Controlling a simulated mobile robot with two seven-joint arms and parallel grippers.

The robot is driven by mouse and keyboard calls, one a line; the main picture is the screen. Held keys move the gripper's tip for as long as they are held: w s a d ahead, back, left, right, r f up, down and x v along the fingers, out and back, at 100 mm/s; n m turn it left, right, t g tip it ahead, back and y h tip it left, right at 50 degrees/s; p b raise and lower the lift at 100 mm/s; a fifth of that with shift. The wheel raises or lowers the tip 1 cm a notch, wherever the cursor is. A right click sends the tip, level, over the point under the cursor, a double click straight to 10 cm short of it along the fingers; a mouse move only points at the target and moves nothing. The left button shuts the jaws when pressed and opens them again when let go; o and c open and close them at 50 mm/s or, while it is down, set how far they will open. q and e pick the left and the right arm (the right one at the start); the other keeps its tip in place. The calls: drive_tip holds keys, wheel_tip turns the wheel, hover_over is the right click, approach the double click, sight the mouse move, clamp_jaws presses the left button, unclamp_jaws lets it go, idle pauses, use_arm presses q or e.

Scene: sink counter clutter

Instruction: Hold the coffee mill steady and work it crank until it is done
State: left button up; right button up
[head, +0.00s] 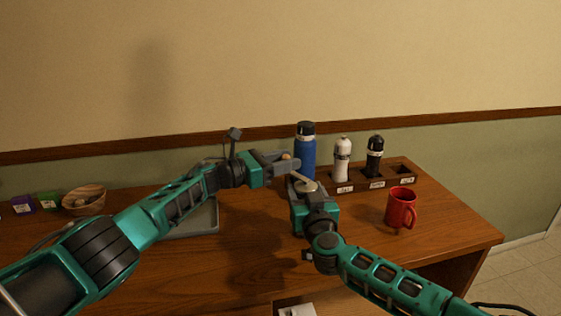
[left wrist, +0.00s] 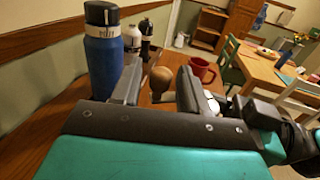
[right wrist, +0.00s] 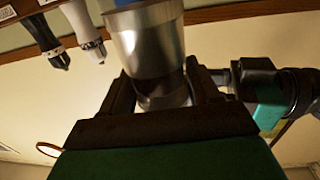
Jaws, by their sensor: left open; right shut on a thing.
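The coffee mill (head: 306,186) is a metal cylinder with a crank arm on its lid. My right gripper (right wrist: 160,92) is shut on its body (right wrist: 148,45), which fills the space between the fingers in the right wrist view. In the head view my right arm hides most of the mill. The crank's round wooden knob (left wrist: 160,80) shows between the fingers of my left gripper (left wrist: 158,88), with gaps on both sides. In the head view the left gripper (head: 289,163) is open at the knob, above and slightly left of the mill's lid.
A blue bottle (head: 305,152) stands close behind the grippers. White (head: 342,160) and black (head: 375,158) grinders stand in a labelled wooden rack. A red mug (head: 400,207) is at right. A wooden bowl (head: 83,201) and small boxes are far left. The counter's front right is clear.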

use_arm(q)
drive_tip(key=v, duration=1.2)
drive_tip(key=shift+c, duration=0.3)
